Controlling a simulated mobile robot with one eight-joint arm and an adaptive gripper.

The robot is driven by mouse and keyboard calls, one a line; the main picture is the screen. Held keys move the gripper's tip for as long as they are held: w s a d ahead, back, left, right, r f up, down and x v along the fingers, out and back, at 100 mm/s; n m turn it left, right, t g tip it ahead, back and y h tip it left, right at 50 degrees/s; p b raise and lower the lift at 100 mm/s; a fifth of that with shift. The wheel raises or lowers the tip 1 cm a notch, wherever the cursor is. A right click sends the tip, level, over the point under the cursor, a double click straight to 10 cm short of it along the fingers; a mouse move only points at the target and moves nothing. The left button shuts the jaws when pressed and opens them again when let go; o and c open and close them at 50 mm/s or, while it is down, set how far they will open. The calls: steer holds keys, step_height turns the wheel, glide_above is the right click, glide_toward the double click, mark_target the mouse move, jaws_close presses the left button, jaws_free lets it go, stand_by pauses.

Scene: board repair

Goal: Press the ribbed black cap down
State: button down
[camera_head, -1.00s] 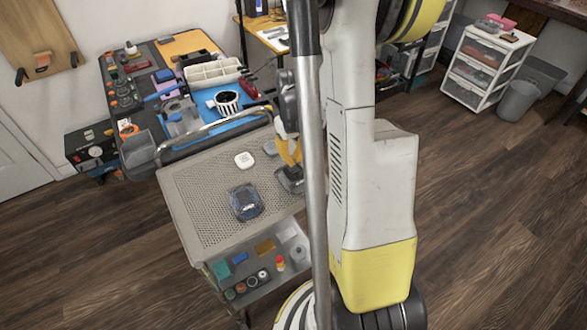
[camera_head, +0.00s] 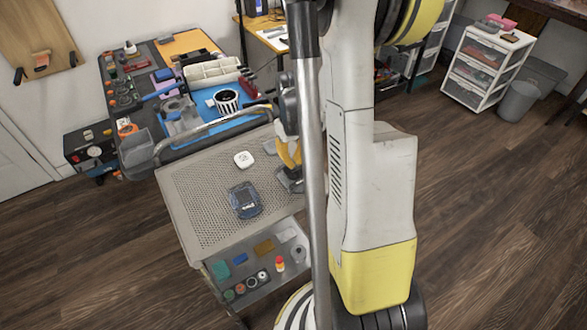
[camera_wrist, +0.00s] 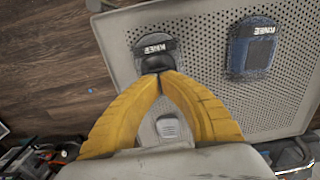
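My gripper (camera_wrist: 160,76) is shut, its two yellow fingers meeting at the tips. The tips are at the near edge of a dark grey and black pad-like item (camera_wrist: 155,47) labelled KNEE; I cannot tell whether they touch it. A dark rounded part (camera_wrist: 154,63) shows just beyond the tips and may be the black cap; its ribs cannot be made out. In the head view my gripper (camera_head: 290,165) points down over the same dark item (camera_head: 291,182), partly hidden by my arm.
A blue KNEE item (camera_wrist: 253,48) lies to the right on the perforated cart top (camera_wrist: 205,40). A grey item (camera_wrist: 168,128) shows between my fingers. A white item (camera_head: 243,160) also lies on the cart. A cluttered workbench (camera_head: 150,65) stands behind the cart.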

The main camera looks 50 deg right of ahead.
mark_target(294, 168)
steer(key=shift+f+b, duration=1.05)
steer(key=shift+f, duration=0.25)
stand_by(0.4)
steer(key=shift+r, duration=0.1)
step_height(294, 168, up, 8)
steer(key=p, duration=0.6)
stand_by(0.5)
stand_by(0.3)
steer(key=s+a+r+n+t, duration=0.1)
steer(key=a+r+t, duration=0.1)
steer(key=a+r, duration=0.3)
steer(key=s+a+r+t, duration=0.2)
steer(key=a+r, duration=0.4)
steer(key=a, duration=0.6)
steer(key=s+a+r+n+t, duration=0.1)
steer(key=s+a+r+t, duration=0.1)
steer(key=a+r, duration=0.3)
steer(key=a+t, duration=0.1)
steer(key=a, duration=0.2)
steer(key=shift+s+a+r+n, duration=0.25)
steer(key=shift+r+n, duration=0.05)
